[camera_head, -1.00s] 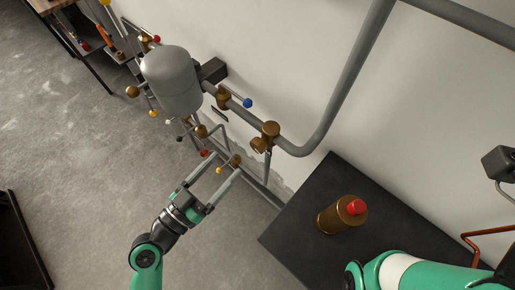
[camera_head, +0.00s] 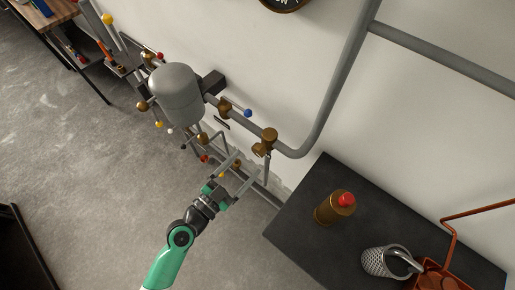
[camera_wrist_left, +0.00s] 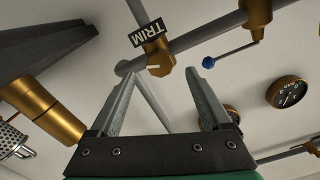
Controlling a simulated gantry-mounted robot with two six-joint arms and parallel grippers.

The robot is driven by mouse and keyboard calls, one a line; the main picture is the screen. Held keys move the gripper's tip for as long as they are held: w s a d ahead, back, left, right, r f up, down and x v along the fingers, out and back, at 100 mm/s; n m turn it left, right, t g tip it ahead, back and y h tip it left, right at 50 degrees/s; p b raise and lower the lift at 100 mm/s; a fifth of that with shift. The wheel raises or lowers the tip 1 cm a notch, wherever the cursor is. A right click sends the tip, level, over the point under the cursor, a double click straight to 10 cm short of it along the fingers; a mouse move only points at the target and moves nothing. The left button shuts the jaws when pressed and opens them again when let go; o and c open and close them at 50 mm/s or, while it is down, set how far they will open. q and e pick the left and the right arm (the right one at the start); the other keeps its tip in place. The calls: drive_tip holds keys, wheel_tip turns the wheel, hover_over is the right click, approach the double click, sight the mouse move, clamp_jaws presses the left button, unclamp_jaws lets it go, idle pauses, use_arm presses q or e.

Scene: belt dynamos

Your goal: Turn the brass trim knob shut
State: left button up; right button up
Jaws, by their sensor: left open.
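The brass trim valve (camera_head: 268,138) sits on the grey wall pipe, with its round knob (camera_head: 259,149) facing out from the wall. In the left wrist view a black TRIM label (camera_wrist_left: 149,33) hangs beside the brass knob (camera_wrist_left: 158,66), which carries a pale pointer line. My left gripper (camera_head: 249,166) is open and empty, just below the knob in the head view. In the wrist view the knob appears between and beyond the two fingertips (camera_wrist_left: 166,72), apart from them. My right gripper is out of view.
A grey tank (camera_head: 176,95) and a blue-tipped valve lever (camera_head: 248,113) stand left of the trim valve. A dark table (camera_head: 300,215) at the right bears a brass bottle with a red cap (camera_head: 335,208) and a metal mesh cup (camera_head: 380,262). Open floor lies to the left.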

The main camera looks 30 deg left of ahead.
sight(256, 153)
use_arm(q)
drive_tip(key=x, duration=0.6)
drive_tip(key=shift+w, duration=0.1)
clamp_jaws()
